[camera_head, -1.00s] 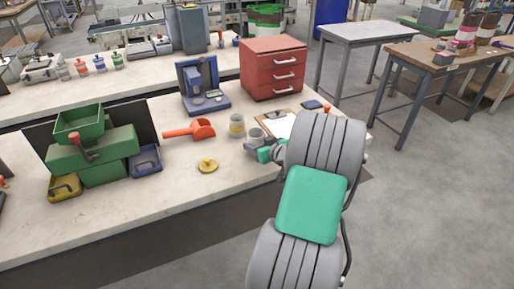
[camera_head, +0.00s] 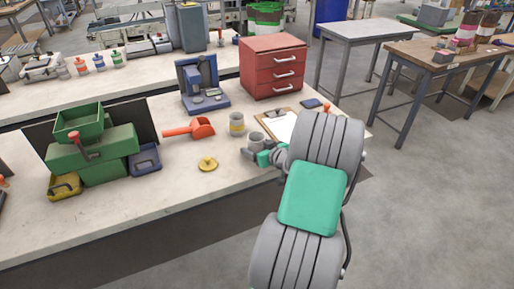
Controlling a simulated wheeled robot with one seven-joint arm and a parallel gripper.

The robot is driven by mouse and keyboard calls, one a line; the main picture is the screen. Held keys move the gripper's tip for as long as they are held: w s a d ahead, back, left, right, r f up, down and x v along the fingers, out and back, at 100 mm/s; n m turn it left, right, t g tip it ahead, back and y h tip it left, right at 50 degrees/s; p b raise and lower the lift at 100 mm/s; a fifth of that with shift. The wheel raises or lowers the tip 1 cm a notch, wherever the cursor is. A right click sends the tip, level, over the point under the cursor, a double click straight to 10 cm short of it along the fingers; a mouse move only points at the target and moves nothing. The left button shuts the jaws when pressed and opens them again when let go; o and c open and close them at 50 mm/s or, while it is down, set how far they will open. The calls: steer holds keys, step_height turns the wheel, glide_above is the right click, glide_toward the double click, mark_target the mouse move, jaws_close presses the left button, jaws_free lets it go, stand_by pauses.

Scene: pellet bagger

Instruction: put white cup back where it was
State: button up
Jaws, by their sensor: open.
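A plain pale cup (camera_head: 256,141), which looks like the white cup, stands upright on the near workbench (camera_head: 205,199), left of the clipboard. A second pale cup with a yellow band (camera_head: 237,124) stands just behind and left of it. My gripper (camera_head: 259,158), with green parts, is open at the near side of the plain cup, low over the bench. The cup's lower part is partly hidden by the gripper, and I cannot tell whether they touch.
A yellow lid-like disc (camera_head: 208,163) lies to the left on the bench. An orange scoop (camera_head: 192,129), a blue device (camera_head: 203,88) and a red drawer cabinet (camera_head: 273,68) are farther back. A clipboard (camera_head: 281,124) lies right of the cups. The green machine (camera_head: 93,146) stands at left.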

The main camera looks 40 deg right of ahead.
steer(key=b+v, duration=0.1)
steer(key=v, duration=1.1)
steer(key=w+a+g+y, duration=0.1)
steer(key=a, duration=0.2)
steer(key=w+a+n+g+y, duration=0.1)
steer(key=w+a, duration=0.1)
steer(key=a, duration=0.2)
steer(key=w+a+f+n+y, duration=0.1)
steer(key=a, duration=0.3)
steer(key=shift+w+a+f+g, duration=0.1)
steer(key=shift+w+a+g, duration=0.15)
steer(key=shift+g, duration=0.15)
steer(key=s+a+n+g, duration=0.1)
steer(key=s+a+g, duration=0.15)
steer(key=a, duration=0.55)
steer(key=s+a+g, duration=0.1)
steer(key=a+g, duration=0.2)
steer(key=a, duration=0.6)
steer(key=s+a+r+m+g+h, duration=0.1)
steer(key=s+a+g, duration=0.1)
steer(key=s+a, duration=0.4)
steer(key=shift+s+r, duration=0.4)
steer(key=shift+s, duration=0.7)
